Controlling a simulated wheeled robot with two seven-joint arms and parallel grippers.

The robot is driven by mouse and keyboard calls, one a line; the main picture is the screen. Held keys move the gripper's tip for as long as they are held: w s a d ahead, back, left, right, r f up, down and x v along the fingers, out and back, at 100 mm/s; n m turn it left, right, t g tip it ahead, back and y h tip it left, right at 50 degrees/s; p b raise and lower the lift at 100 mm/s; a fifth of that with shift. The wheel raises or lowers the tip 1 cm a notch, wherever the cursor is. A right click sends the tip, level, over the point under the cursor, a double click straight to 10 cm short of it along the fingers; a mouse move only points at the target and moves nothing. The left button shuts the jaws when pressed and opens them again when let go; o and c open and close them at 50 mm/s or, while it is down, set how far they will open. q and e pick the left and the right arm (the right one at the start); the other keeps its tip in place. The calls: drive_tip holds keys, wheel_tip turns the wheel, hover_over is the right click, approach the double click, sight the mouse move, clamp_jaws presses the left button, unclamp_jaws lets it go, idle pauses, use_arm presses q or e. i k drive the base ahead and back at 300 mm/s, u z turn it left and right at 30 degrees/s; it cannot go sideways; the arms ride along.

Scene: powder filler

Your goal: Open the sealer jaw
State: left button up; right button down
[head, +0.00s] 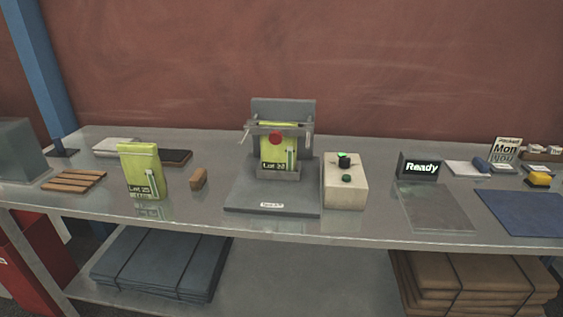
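The sealer (265,198) stands at the middle of the table, a grey base with an upright back plate. Its jaw bar (292,131) runs across the front of the back plate, with a round red knob (276,138) at its middle. A yellow-green pouch (270,154) marked with a lot label stands upright in the sealer, its top behind the bar. Whether the jaw is pressed tight on the pouch cannot be told. Neither of my grippers is in view.
A beige control box (344,188) with green and black knobs stands right of the sealer. Left are a second pouch (142,170) and a small brown block (198,179). Right are a "Ready" display (420,168) and a blue mat (525,212). The table's front strip is clear.

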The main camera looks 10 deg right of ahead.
sight(276, 133)
drive_tip(key=z, duration=1.55)
drive_tip(key=i, duration=0.8)
drive_tip(key=u, duration=0.05)
